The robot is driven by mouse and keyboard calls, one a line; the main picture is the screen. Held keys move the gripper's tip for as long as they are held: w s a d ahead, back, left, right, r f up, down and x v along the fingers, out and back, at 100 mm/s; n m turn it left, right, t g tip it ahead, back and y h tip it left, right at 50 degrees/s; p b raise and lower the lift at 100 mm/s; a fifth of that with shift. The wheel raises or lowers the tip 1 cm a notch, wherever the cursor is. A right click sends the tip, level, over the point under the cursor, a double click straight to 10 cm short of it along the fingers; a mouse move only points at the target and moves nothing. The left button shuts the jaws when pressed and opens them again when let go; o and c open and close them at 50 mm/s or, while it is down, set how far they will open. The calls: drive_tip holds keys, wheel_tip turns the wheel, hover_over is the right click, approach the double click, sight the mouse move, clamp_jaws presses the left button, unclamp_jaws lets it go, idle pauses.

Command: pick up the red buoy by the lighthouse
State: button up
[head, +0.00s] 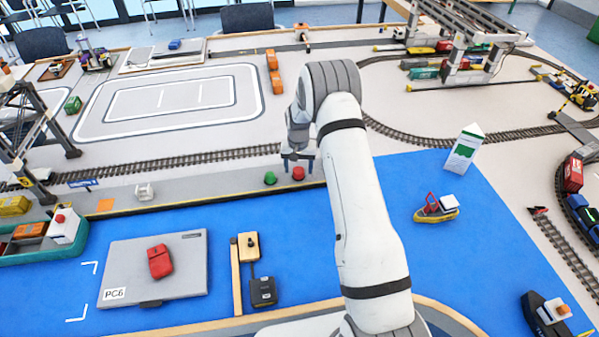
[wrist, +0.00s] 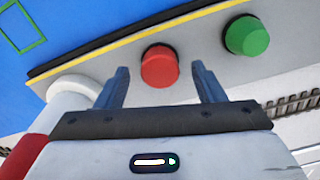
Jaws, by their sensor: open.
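The red buoy (head: 298,174) stands on the grey quay strip beside the blue water area, directly below my gripper (head: 297,160). In the wrist view the red buoy (wrist: 160,68) lies between the tips of my gripper (wrist: 162,80), with a gap on both sides. My gripper is open and empty. A green buoy (head: 270,178) stands just left of the red one in the head view and also shows in the wrist view (wrist: 247,36). A white and red round body, perhaps the lighthouse, shows at the wrist view's left (wrist: 75,92); my arm may hide it in the head view.
A rail track (head: 200,158) runs behind the quay. A small yellow boat (head: 437,213) and a white-green block (head: 463,150) are right of my arm. A grey laptop-like panel (head: 190,285) with a red car (head: 160,262) lies at the front left.

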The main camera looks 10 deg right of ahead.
drive_tip(key=shift+f, duration=1.15)
drive_tip(key=shift+c, duration=0.4)
drive_tip(key=c, duration=1)
